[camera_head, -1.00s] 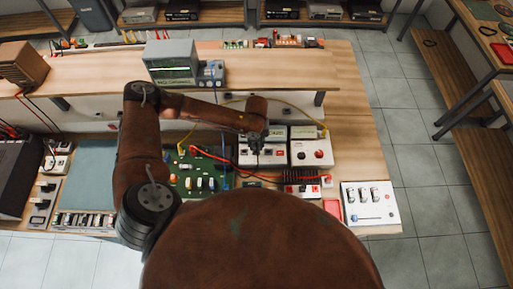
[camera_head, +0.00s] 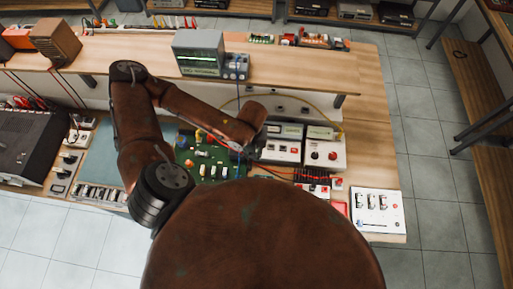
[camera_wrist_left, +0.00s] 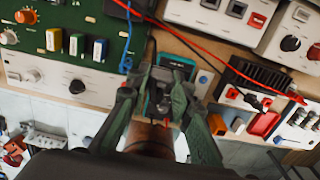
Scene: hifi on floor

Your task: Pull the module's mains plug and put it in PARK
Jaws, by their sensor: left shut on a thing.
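My left gripper (camera_wrist_left: 165,100) shows in the left wrist view, its green fingers closed around a small dark piece that looks like the mains plug (camera_wrist_left: 160,88); the fingers hide most of it. In the head view the gripper (camera_head: 238,148) is mostly hidden behind my wrist, between the green circuit board (camera_head: 208,172) and a white module box with dark sockets and a red switch (camera_head: 281,150). That box also shows at the top of the wrist view (camera_wrist_left: 212,16). I cannot read any PARK label. My right gripper is not in view.
A black finned heatsink (camera_wrist_left: 255,78), a red tray (camera_wrist_left: 264,124) and a white switch panel (camera_head: 378,212) lie toward the right front. Red leads (camera_wrist_left: 200,50) cross near the gripper.

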